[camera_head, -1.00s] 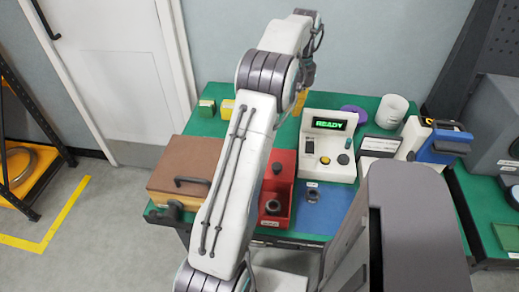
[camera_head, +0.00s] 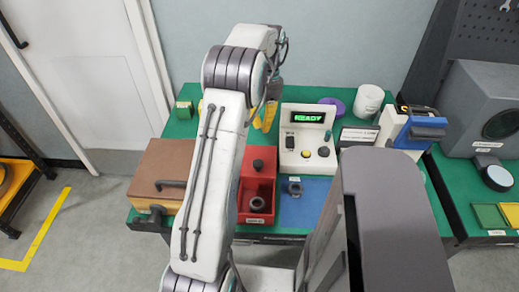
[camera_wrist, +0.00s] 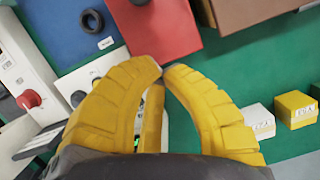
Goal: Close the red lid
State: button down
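The red box (camera_head: 256,218) stands near the table's front edge, left of the blue mat, with a dark ring (camera_head: 257,204) inside its open front part. Its red lid (camera_head: 263,178) with a black knob is raised at the back of the box. A red panel that looks like the lid (camera_wrist: 160,32) lies just beyond my fingertips in the wrist view. My gripper (camera_head: 264,118) is behind the box, its yellow fingers partly hidden by my arm. In the wrist view my gripper (camera_wrist: 164,70) has its fingertips together, with nothing seen between them.
A white tester (camera_head: 307,140) showing READY stands right of the gripper. A brown-lidded box (camera_head: 160,165) is left of the red box. Another ring (camera_head: 295,188) lies on the blue mat (camera_head: 306,212). Yellow blocks (camera_wrist: 296,108) stand on the green table (camera_wrist: 225,65).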

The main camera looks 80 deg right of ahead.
aim_at(260, 157)
jog(key=p+x, duration=0.1)
jog(key=x, duration=0.3)
jog(key=shift+a+p, duration=0.15)
jog(key=shift+p, duration=0.15)
jog(key=shift+a+f, duration=0.2)
jog(key=shift+f, duration=0.05)
jog(key=shift+w+a+f+p, duration=0.1)
jog(key=shift+a+p, duration=0.6)
jog(key=shift+p, duration=0.05)
jog(key=shift+a+f, duration=0.25)
jog(key=shift+a, duration=0.25)
jog(key=shift+w+a, duration=0.1)
jog(key=shift+a, duration=0.4)
jog(key=shift+f, duration=0.1)
